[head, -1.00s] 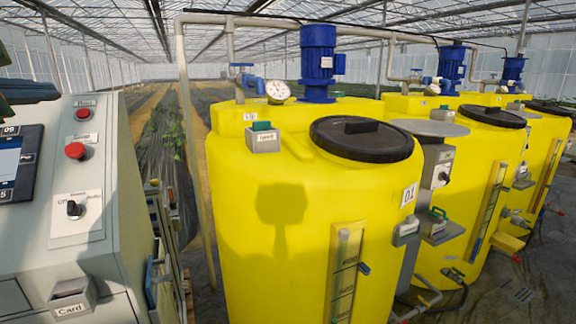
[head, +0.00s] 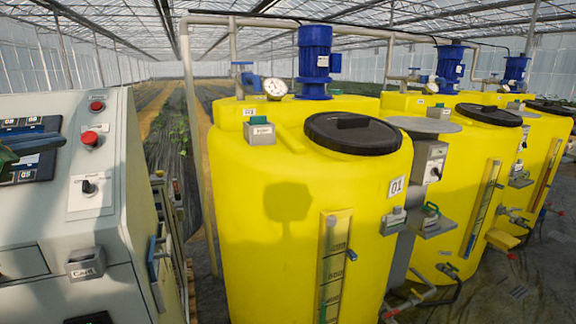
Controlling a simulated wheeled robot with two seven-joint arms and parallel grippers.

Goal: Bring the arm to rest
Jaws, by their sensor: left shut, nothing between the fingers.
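My left gripper (head: 48,145) comes in at the left edge of the head view, dark green and grey, in front of the control cabinet's dark display panel (head: 18,172). It is shut and empty. Only its front part shows; the rest of the arm is cut off by the picture edge. I cannot tell whether it touches the panel. My right gripper is not in view.
The grey cabinet carries a red button (head: 90,138), a rotary switch (head: 89,187) and a card holder (head: 85,263). A yellow tank (head: 270,220) with a black lid (head: 351,133) stands to its right, with more tanks beyond. A planted aisle lies between.

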